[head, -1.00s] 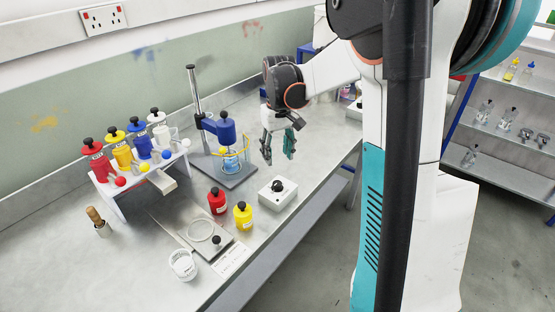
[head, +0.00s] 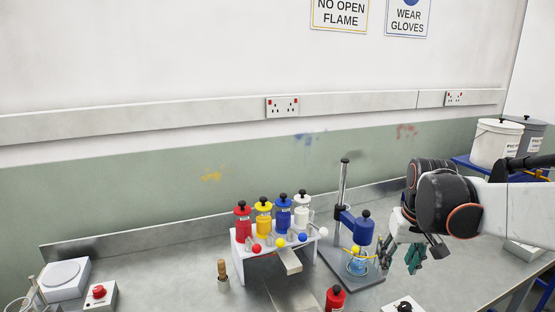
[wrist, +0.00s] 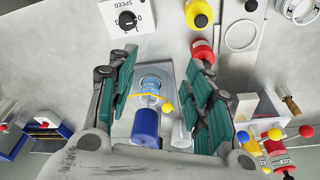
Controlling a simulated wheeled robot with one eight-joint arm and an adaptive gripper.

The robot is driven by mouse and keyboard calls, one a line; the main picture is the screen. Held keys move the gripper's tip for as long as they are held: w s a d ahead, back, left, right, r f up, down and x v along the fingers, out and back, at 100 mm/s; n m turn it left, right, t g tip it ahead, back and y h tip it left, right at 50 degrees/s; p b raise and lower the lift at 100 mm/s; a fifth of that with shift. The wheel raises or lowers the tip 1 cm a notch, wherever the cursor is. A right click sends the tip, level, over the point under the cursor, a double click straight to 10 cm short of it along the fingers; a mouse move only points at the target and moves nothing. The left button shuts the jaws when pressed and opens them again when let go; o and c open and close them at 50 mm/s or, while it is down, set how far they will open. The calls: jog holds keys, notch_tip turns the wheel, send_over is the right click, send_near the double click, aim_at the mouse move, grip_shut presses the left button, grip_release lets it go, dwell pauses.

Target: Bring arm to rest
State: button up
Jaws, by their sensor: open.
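My gripper (head: 415,258) hangs from my arm at the right of the head view, over the bench. Its teal-padded fingers are apart with nothing between them, as the wrist view also shows (wrist: 160,88).
A white rack (head: 238,262) holds red, yellow, blue and white bottles. A loose red bottle (head: 335,298) and a speed-knob box (head: 403,304) are at the front. A scale (head: 64,278) and a red-button box (head: 97,296) stand at left.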

jog(key=s+a+r+t, duration=0.2)
jog(key=s+a+r, duration=0.2)
jog(key=s+a, duration=0.3)
jog(key=s+a+f+t, duration=0.1)
jog(key=s+f+t, duration=0.1)
jog(key=s, duration=0.8)
jog(key=shift+s+a+f+n+t, duration=0.3)
jog(key=shift+s+f+t, duration=0.1)
jog(key=shift+f, duration=0.5)
